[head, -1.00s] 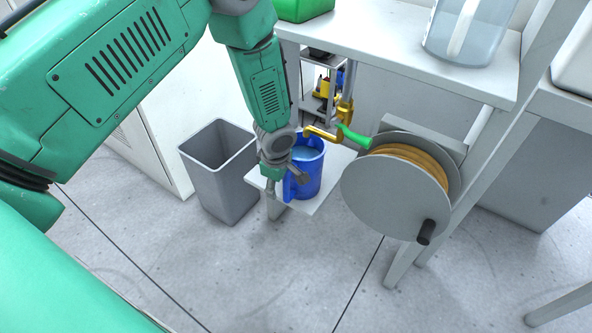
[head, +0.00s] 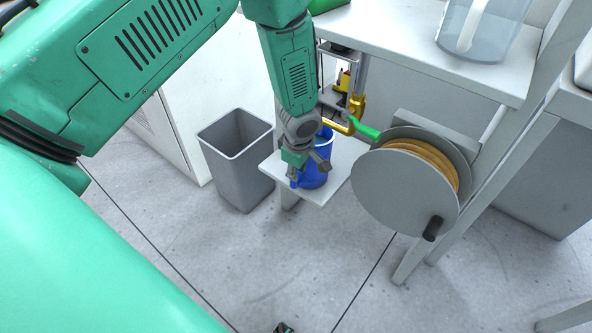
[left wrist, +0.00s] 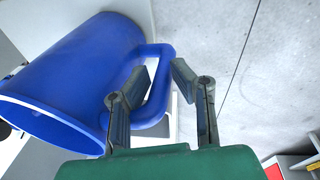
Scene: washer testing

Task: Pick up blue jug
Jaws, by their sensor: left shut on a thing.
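The blue jug (head: 316,180) stands upright on a small white shelf (head: 318,198) below the gold tap. In the head view my left gripper (head: 307,170) comes down over the jug's near left side and hides part of it. In the left wrist view the jug (left wrist: 70,75) fills the left side, with its handle (left wrist: 158,100) between the two fingers of my left gripper (left wrist: 160,78). The left gripper is shut on the handle. A small dark and green part at the bottom edge of the head view may be my right gripper (head: 284,328); its jaws cannot be made out.
A grey bin (head: 238,165) stands left of the shelf. A large cable reel (head: 405,195) with a black knob is close on the right. The gold tap with a green handle (head: 363,130) is just above the jug. A white table (head: 400,50) overhangs behind.

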